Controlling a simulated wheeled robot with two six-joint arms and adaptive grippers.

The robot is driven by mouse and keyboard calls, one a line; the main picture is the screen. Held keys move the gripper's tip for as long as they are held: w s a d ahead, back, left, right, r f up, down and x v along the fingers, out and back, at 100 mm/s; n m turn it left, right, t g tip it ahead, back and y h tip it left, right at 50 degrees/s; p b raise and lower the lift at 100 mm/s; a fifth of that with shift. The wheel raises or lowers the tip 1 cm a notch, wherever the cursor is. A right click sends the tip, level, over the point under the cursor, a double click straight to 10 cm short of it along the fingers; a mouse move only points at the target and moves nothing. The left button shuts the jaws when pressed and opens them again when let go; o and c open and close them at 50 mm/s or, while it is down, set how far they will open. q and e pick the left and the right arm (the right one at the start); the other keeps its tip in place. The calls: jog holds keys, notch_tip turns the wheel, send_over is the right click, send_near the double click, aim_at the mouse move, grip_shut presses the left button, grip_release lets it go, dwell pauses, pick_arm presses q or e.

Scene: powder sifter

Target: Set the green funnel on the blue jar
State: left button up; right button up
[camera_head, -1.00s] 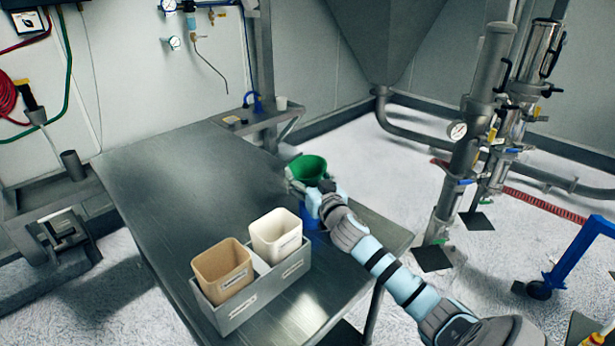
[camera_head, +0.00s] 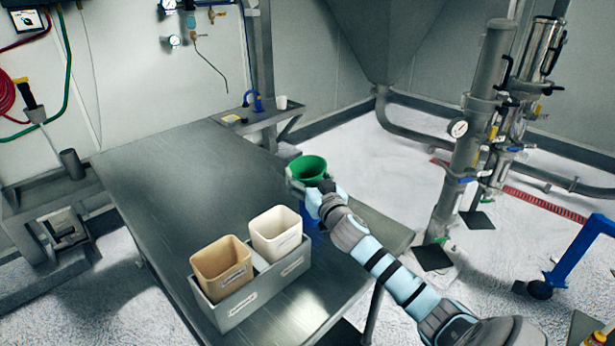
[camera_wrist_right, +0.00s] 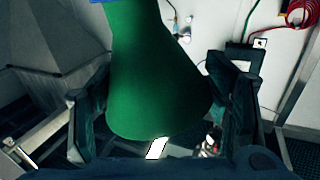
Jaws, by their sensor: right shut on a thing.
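The green funnel (camera_head: 309,168) is above the table near its right edge, wide mouth facing up. My right gripper (camera_head: 306,187) is shut on it from the near side; the funnel also fills the middle of the right wrist view (camera_wrist_right: 155,75), between the two dark fingers. The blue jar (camera_head: 311,227) stands on the table below and slightly nearer than the funnel, mostly hidden behind my right gripper and wrist. I cannot tell how far the funnel is from the jar's mouth. My left gripper is not in view.
A grey tray (camera_head: 237,312) holds a tan bin (camera_head: 222,270) and a white bin (camera_head: 276,235) left of the jar. The left and far parts of the metal table (camera_head: 190,180) are clear. A small side shelf (camera_head: 262,122) stands behind.

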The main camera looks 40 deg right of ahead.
jog(key=shift+f+b, duration=0.7)
jog(key=shift+f, duration=0.1)
jog(key=o, duration=1.5)
jog(key=v, duration=1.1)
jog(key=shift+r, duration=0.1)
jog(key=shift+d, duration=0.1)
